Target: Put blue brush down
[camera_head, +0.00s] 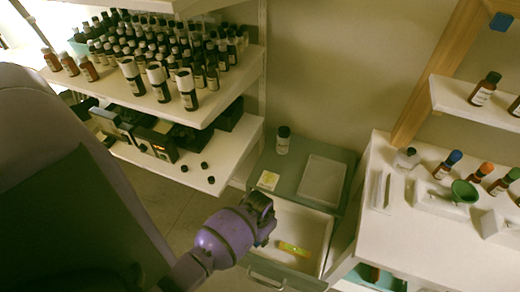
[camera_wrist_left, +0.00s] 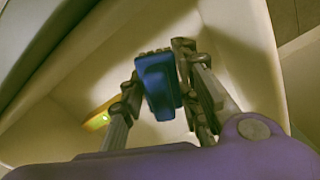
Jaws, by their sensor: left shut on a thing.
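The blue brush (camera_wrist_left: 158,88) shows in the left wrist view as a blue block between the two fingers of my left gripper (camera_wrist_left: 155,62), which is shut on it. A bristly dark end is at its top. In the head view my left gripper (camera_head: 263,218) is over the open drawer (camera_head: 312,225) of the grey-green cabinet. The brush is hidden behind the gripper in that view. I cannot tell how high it is above the drawer floor. My right gripper is in neither view.
A yellow-green item (camera_head: 293,249) lies in the drawer; it also shows in the left wrist view (camera_wrist_left: 97,120). The cabinet top (camera_head: 262,160) holds a dark bottle (camera_head: 283,140). Bottle shelves (camera_head: 215,105) stand left, a white workbench (camera_head: 440,245) right.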

